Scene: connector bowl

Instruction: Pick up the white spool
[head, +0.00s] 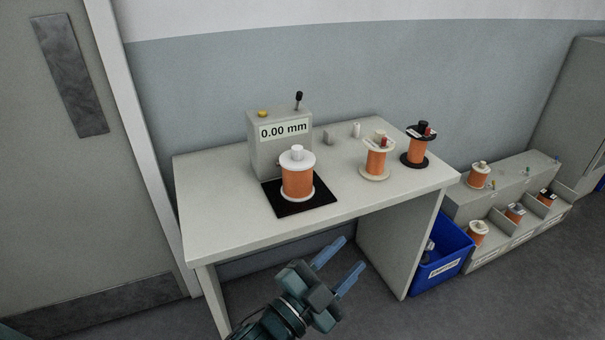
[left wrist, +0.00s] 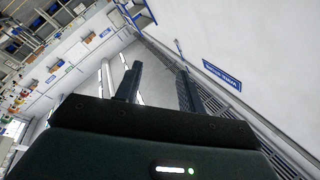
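The white spool (head: 298,176), with white flanges and copper-orange wire, stands upright on a black pad (head: 320,201) in front of the grey gauge box on the table. My left gripper (head: 352,254) is in front of the table's front edge, below and to the right of the white spool in the head view. Its two blue-looking fingers are apart with nothing between them. In the left wrist view the same open fingers (left wrist: 157,80) point at a wall and distant shelving, and no spool can be made out there. My right gripper is not in view.
The gauge box (head: 262,153) reads "0.00 mm". A cream spool (head: 376,158) and a black spool (head: 418,146) stand at the table's right. A blue bin (head: 440,262) and a tiered rack (head: 500,198) with several spools are right of the table (head: 222,190). The table's left part is clear.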

